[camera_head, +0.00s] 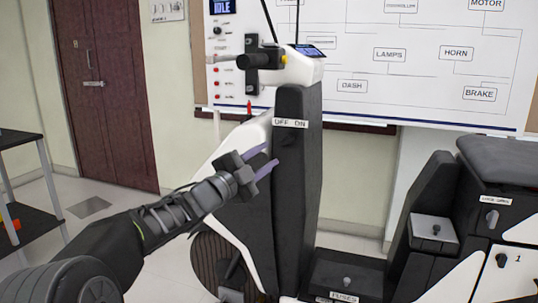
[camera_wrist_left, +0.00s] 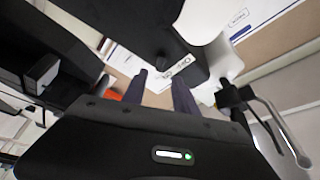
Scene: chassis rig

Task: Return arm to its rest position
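My left arm comes in from the lower left in the head view, with its left gripper (camera_head: 268,157) held up beside the dark front column (camera_head: 298,185) of the scooter-like rig. The two purplish fingers point right, towards the column just below the OFF ON label (camera_head: 290,123). The same fingers show in the left wrist view (camera_wrist_left: 160,92), spread apart with nothing between them. The gripper is open and empty. I cannot tell whether a fingertip touches the column. My right arm and gripper are not in view.
The handlebar (camera_head: 262,60) with a lever stands above the gripper. A dark knob (camera_head: 288,141) sits under the label. A FUSES box (camera_head: 345,275) and the seat unit (camera_head: 505,160) are to the right. A dark shelf (camera_head: 25,215) is at left. A wiring board (camera_head: 400,60) hangs behind.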

